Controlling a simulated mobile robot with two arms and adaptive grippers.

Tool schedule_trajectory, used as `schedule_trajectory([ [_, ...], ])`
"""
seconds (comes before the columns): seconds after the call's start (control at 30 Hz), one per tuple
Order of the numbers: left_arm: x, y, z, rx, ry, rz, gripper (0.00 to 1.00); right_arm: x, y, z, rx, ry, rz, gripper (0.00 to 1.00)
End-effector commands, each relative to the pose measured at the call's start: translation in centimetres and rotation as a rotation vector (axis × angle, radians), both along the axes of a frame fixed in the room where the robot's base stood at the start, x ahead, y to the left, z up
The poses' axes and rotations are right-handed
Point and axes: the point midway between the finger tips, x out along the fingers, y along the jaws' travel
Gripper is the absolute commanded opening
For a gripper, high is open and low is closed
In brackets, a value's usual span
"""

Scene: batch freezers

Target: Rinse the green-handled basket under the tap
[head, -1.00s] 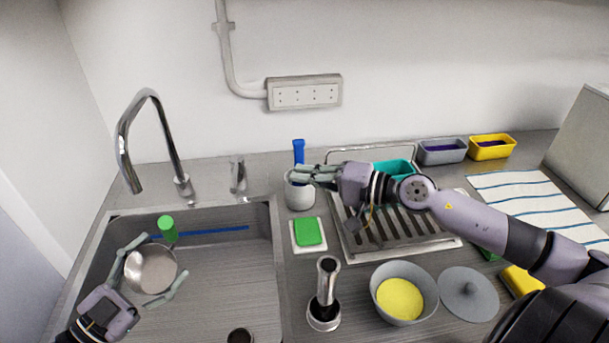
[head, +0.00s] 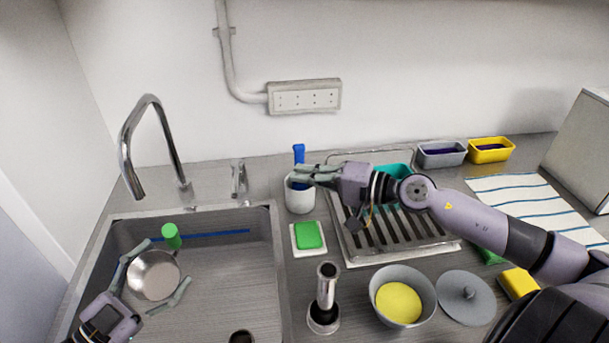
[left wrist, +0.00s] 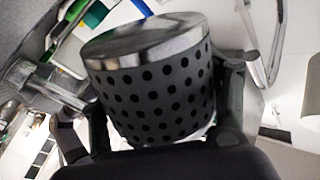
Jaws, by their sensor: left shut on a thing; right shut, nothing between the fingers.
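The basket (head: 154,275) is a round metal cup with a green handle (head: 172,236). It is in the left part of the sink in the head view, below and in front of the tap (head: 153,135). My left gripper (head: 155,277) is shut on it, with a finger on either side. In the left wrist view the basket (left wrist: 155,90) shows its dark perforated wall and shiny rim between the fingers. No water stream shows at the tap. My right gripper (head: 300,174) is shut and empty, over the white cup (head: 300,198) with a blue-handled tool.

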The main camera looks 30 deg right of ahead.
Motion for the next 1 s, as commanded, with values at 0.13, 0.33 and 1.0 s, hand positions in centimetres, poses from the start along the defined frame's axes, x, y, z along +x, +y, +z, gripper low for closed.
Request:
schedule_trajectory([
  [0.13,-1.3,-0.1,1.5,-0.001,0.000,-0.001,0.39,0.0,0.0,2.0,0.000,0.000,0.000,0.00],
  [0.33,-2.8,-0.2,2.7,-0.002,0.001,-0.001,0.39,0.0,0.0,3.7,0.000,0.000,0.000,0.00],
  [1.0,-3.7,-0.3,3.1,0.000,-0.001,0.000,0.39,0.0,0.0,4.2,0.000,0.000,0.000,0.00],
])
